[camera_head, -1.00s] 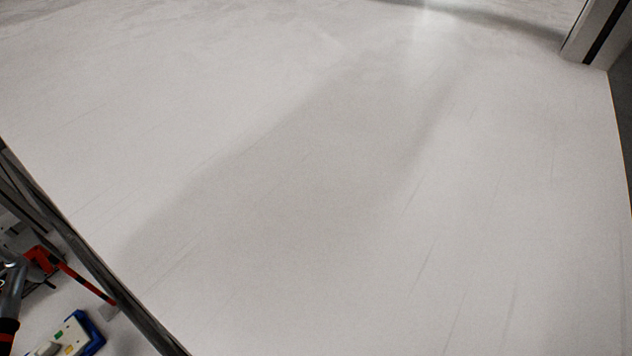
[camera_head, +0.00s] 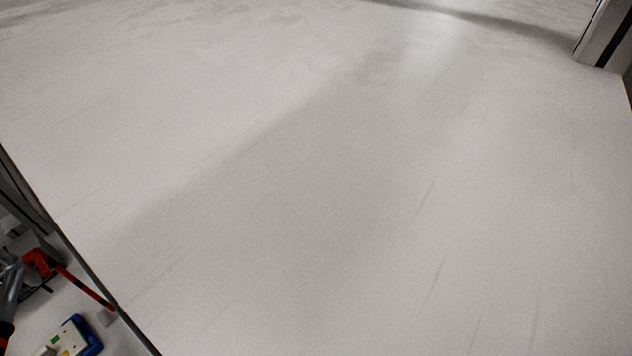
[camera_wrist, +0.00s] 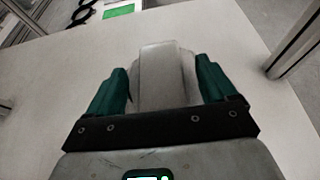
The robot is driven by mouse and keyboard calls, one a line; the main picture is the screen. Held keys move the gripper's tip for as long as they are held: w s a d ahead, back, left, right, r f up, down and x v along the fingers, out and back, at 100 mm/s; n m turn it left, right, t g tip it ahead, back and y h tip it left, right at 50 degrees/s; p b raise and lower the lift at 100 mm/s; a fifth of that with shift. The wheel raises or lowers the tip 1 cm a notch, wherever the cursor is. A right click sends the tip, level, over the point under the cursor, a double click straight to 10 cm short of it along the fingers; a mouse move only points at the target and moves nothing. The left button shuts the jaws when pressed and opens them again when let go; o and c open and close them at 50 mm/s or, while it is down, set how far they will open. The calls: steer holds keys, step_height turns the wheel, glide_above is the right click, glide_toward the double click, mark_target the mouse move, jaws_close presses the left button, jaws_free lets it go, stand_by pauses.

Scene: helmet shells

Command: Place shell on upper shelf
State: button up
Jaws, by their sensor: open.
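In the wrist view, my gripper (camera_wrist: 160,92) has two teal fingers standing apart. A pale grey, smooth object (camera_wrist: 165,62) with a rounded top shows between and beyond the fingers; it looks like a shell, but I cannot tell for sure. I cannot tell whether the fingers touch it. The head view shows neither my gripper nor a shell. No upper shelf can be made out in either view.
A broad pale surface (camera_head: 330,190) fills the head view, mostly clear. A metal post (camera_head: 601,38) stands top right. At lower left are a dark frame edge, a red-and-black tool (camera_head: 80,282) and a blue-edged case (camera_head: 80,336). The wrist view shows a metal post (camera_wrist: 292,45) at right and a green patch (camera_wrist: 118,11).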

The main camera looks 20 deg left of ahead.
steer(key=b+v, duration=0.1)
steer(key=v, duration=1.1)
steer(key=shift+r, duration=0.1)
